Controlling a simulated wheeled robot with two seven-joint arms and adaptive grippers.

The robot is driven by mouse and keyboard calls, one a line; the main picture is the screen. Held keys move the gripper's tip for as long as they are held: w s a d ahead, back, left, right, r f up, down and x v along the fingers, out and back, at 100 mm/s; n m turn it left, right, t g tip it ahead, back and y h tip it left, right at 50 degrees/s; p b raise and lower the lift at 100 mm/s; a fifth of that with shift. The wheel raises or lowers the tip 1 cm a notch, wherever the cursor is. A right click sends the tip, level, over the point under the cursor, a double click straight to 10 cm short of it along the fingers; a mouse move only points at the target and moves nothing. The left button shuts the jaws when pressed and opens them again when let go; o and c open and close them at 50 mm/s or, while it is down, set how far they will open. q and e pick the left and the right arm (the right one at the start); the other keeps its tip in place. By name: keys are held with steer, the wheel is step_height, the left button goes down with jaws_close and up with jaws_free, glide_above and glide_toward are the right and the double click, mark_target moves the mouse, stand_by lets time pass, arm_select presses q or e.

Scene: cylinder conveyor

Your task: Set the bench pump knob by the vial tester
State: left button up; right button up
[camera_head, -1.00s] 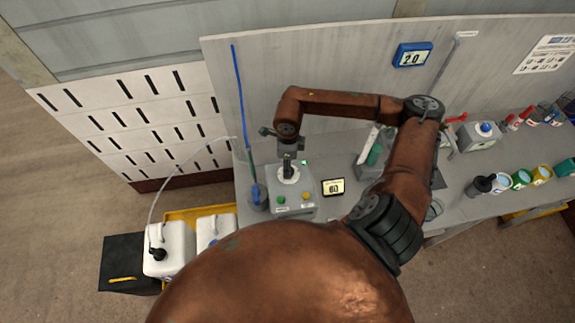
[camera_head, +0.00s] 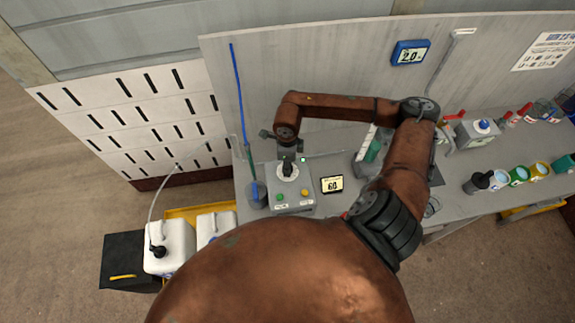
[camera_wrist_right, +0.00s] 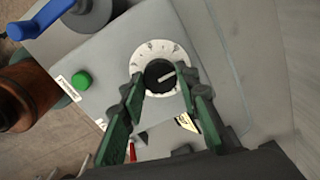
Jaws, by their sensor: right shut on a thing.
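My right gripper (camera_head: 288,163) comes down over the dial. In the wrist view its green-padded fingers (camera_wrist_right: 162,84) are closed on the knob's two sides. A small black-framed display (camera_head: 332,185) reading 60 stands beside the box. A grey device with a teal part (camera_head: 372,150) is partly behind my arm; I cannot tell if it is the vial tester. My left gripper is out of view.
A blue wall display (camera_head: 411,53) appears to read 2.0. A blue-and-green tube (camera_head: 240,100) rises left of the pump box. White jugs (camera_head: 169,246) stand at lower left. Several coloured jars (camera_head: 519,176) and a grey box with a blue knob (camera_head: 477,132) stand at right.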

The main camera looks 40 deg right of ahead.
steer(key=shift+c, duration=1.2)
steer(key=shift+f+m+b, duration=0.15)
steer(key=shift+m+b, duration=0.15)
steer(key=shift+b, duration=0.3)
steer(key=m+b, duration=0.3)
steer(key=shift+f, duration=0.1)
steer(key=shift+r+m+b, duration=0.2)
steer(key=shift+m+b, duration=0.45)
steer(key=shift+m, duration=0.25)
steer(key=o, duration=1.2)
steer(key=shift+c, duration=0.2)
steer(key=shift+r, duration=0.1)
